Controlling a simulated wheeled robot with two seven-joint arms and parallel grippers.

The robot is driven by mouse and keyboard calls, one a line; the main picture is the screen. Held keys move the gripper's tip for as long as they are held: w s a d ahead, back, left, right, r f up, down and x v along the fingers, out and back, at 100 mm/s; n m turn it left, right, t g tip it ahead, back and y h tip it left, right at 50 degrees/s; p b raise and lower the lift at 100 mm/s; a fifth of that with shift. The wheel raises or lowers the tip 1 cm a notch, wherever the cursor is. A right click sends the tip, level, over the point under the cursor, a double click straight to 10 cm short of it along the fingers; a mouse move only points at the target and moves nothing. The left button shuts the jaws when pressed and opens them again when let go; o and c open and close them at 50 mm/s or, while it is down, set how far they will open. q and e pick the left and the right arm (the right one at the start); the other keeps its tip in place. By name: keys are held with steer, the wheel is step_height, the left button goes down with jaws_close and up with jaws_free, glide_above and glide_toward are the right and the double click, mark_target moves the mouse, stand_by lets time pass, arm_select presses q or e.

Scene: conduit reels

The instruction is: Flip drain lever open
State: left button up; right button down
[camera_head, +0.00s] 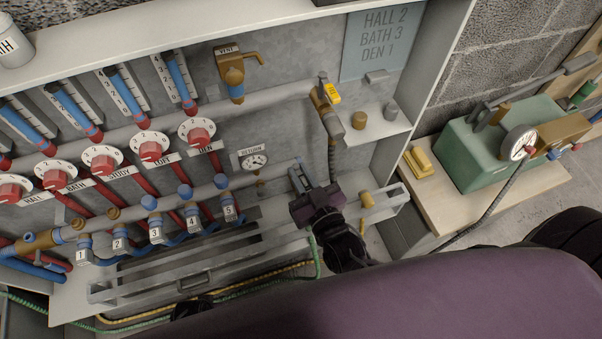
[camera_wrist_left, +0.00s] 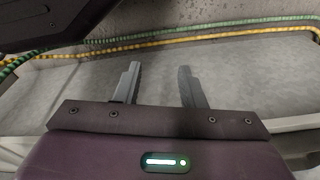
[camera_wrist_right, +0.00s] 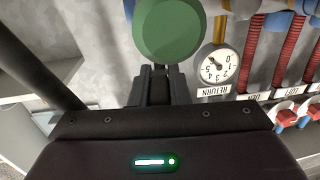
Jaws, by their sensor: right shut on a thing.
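My right gripper (camera_head: 299,176) reaches the right end of the lower pipe run, right of the return gauge (camera_head: 253,158). Its fingers are close together, shut on what I take to be the drain lever, which the fingers hide. In the right wrist view the shut fingers (camera_wrist_right: 155,85) stand beside the gauge (camera_wrist_right: 217,67), and a round green end (camera_wrist_right: 170,27) sits just past them.
A yellow-tagged valve (camera_head: 330,95) sits above the right gripper. Red dials (camera_head: 151,148) and numbered valves (camera_head: 156,231) fill the panel to the left. A grey rail (camera_head: 200,270) runs below. A green pump box (camera_head: 490,150) stands on the bench at right.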

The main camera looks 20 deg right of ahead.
steer(key=shift+a+r+m+h+p, duration=0.15)
steer(key=shift+m+h+p, duration=0.25)
steer(key=shift+h, duration=0.3)
steer(key=shift+m+h, duration=0.3)
steer(key=shift+h, duration=0.1)
arm_select(q)
steer(key=shift+s+a+f, duration=0.25)
steer(key=shift+s+f, duration=0.15)
steer(key=shift+f, duration=0.2)
steer(key=shift+s+a+f, duration=0.25)
steer(key=shift+s+f, duration=0.1)
steer(key=shift+f, duration=0.2)
arm_select(e)
steer(key=c, duration=1.4)
jaws_free()
steer(key=shift+s, duration=0.1)
